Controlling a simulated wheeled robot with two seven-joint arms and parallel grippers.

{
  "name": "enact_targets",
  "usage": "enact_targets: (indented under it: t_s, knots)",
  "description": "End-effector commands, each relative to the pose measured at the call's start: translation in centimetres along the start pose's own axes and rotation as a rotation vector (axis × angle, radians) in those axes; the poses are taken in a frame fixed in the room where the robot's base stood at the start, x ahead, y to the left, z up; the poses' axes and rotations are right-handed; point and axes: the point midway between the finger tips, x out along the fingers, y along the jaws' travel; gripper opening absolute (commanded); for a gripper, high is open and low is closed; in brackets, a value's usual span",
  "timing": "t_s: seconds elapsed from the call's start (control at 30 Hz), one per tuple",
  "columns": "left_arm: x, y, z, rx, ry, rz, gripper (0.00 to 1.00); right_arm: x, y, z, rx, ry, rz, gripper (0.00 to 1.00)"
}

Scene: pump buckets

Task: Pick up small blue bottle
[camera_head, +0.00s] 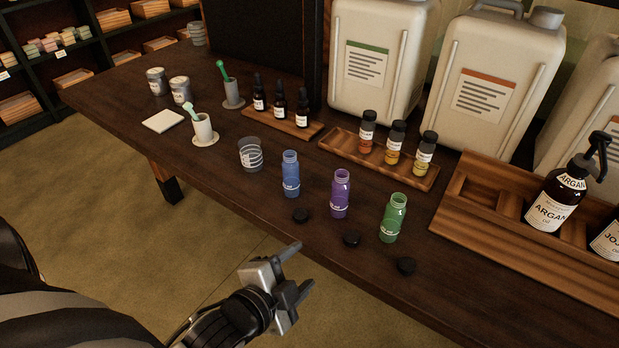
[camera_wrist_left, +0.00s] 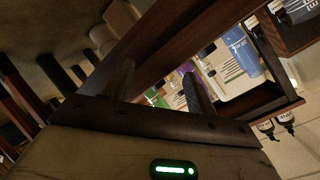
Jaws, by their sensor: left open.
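The small blue bottle (camera_head: 291,176) stands upright and uncapped on the dark wooden table, left of a purple bottle (camera_head: 340,196) and a green bottle (camera_head: 393,219). A black cap (camera_head: 301,215) lies in front of it. My left gripper (camera_head: 301,268) is open and empty, off the table's front edge, nearer the camera than the bottle and apart from it. In the left wrist view, the blue bottle (camera_wrist_left: 242,52) shows to the right of the open fingers (camera_wrist_left: 161,80). My right gripper is in neither view.
A clear measuring cup (camera_head: 250,154) stands left of the blue bottle. Behind are a wooden tray of small bottles (camera_head: 379,158) and large beige canisters (camera_head: 383,50). More black caps (camera_head: 352,240) lie along the table's front edge. A wooden crate (camera_head: 520,252) stands at right.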

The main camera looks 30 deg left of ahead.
Motion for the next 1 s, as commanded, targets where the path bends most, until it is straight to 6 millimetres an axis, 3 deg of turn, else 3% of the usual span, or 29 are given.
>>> enact_targets:
  t_s: [0.03,0.2,0.3,0.43,0.53,0.67,1.0]
  knots:
    - [0.5,-0.7,1.1,0.219,-0.013,-0.063,0.57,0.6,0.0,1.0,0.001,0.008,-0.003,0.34]
    - [0.3,-4.9,2.5,1.034,-0.140,-0.237,0.57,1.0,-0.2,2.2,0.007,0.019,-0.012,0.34]
    - [-0.1,-6.7,3.1,1.441,-0.250,-0.291,0.57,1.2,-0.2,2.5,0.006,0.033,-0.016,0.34]
    - [-0.8,-8.3,3.5,1.827,-0.380,-0.315,0.57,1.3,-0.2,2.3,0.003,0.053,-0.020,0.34]
    - [-1.1,-9.0,3.5,2.001,-0.444,-0.316,0.57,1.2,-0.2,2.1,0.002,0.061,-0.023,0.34]
    - [-0.7,-9.8,3.4,2.092,-0.480,-0.317,0.57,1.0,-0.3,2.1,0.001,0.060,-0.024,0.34]
    - [5.4,-13.0,3.1,2.097,-0.483,-0.317,0.57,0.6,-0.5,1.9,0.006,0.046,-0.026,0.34]
